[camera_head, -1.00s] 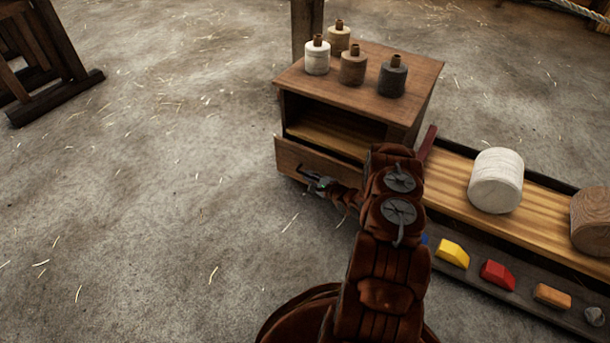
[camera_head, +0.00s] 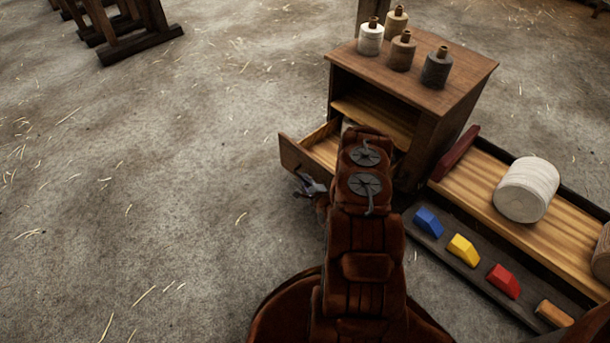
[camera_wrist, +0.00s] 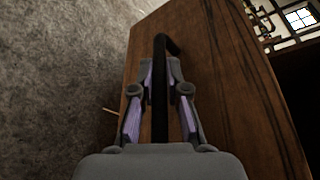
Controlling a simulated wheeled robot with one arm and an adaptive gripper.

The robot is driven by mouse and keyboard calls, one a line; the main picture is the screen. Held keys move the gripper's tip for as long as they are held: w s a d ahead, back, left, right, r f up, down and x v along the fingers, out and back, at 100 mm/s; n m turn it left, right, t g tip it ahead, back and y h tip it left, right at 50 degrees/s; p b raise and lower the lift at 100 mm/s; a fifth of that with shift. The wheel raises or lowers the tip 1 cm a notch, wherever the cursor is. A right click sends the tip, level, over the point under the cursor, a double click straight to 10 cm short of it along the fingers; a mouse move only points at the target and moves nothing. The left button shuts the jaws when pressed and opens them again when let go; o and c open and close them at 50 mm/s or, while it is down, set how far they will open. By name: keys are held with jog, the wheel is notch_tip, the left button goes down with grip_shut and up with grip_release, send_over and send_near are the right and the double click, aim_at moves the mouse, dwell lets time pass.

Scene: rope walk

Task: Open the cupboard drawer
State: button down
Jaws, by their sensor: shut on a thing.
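The wooden cupboard (camera_head: 455,118) stands right of centre in the head view, with an open shelf space above its drawer. The drawer (camera_head: 322,150) sticks out well from the cupboard front, and its bare wooden inside shows. My gripper (camera_head: 311,186) is at the drawer front, partly hidden by my arm. In the wrist view my gripper (camera_wrist: 160,92) is shut on the dark bar handle (camera_wrist: 160,75), with a finger on each side. The drawer front (camera_wrist: 225,85) lies behind the fingers.
Several thread spools (camera_head: 401,50) stand on the cupboard top. A bench (camera_head: 468,191) with a large white roll (camera_head: 526,189) and a tray of coloured blocks (camera_head: 462,250) lies to the right. The floor at left is clear, up to wooden trestles (camera_head: 138,40).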

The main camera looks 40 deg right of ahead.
jog(key=shift+s+a+f, duration=0.1)
jog(key=shift+a, duration=0.4)
jog(key=c, duration=1.2)
grip_release()
jog(key=shift+v, duration=5.95)
